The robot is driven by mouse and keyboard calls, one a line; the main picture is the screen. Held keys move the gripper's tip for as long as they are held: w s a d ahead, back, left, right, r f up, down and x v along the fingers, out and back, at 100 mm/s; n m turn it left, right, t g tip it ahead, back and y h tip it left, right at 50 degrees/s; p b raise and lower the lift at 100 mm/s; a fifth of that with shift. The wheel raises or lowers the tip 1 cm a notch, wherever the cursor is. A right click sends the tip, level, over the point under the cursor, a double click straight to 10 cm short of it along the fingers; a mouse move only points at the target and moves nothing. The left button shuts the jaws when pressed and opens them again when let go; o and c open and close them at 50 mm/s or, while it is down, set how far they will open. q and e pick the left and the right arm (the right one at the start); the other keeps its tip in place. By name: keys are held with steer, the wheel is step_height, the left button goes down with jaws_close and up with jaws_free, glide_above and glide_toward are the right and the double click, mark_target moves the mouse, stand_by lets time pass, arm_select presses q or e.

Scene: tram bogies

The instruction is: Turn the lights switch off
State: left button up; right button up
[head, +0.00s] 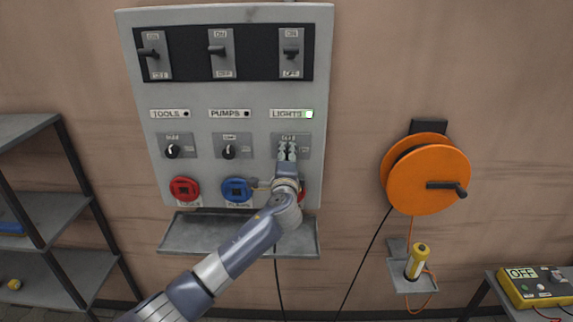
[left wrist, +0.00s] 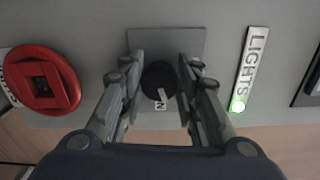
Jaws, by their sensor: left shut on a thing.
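The grey control panel (head: 325,110) on the wall has a column labelled LIGHTS (head: 286,114). The small lamp by that label glows green; it also shows beside the LIGHTS label (left wrist: 250,62) in the left wrist view. Below it is a black rotary knob (left wrist: 158,82) with a pale pointer, on a grey plate. My left gripper (head: 287,150) is shut on this knob, one finger on each side, and hides it in the head view. At the top of the column is a lever switch (head: 291,52) marked ON and OFF. My right gripper is not in view.
TOOLS and PUMPS columns have their own knobs (head: 229,152) and levers (head: 217,50); their lamps are dark. Red (head: 185,189) and blue (head: 237,189) sockets and a shelf (head: 185,235) lie below. An orange cable reel (head: 400,180) hangs at right.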

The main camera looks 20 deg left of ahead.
arm_select(q)
steer(key=n+b, duration=0.4)
steer(key=n, duration=0.1)
steer(key=f+n+b, duration=0.1)
steer(key=n+b, duration=0.1)
steer(key=shift+d+b, duration=0.1)
steer(key=shift+b, duration=0.3)
steer(key=shift+d+r+n+b, duration=0.1)
steer(key=shift+n+b, duration=2.05)
steer(key=shift+n, duration=1.55)
steer(key=o, duration=1.1)
steer(key=shift+w, duration=0.1)
steer(key=shift+c, duration=0.2)
steer(key=shift+r, duration=0.1)
steer(key=v, duration=0.7)
steer(key=shift+s, duration=0.3)
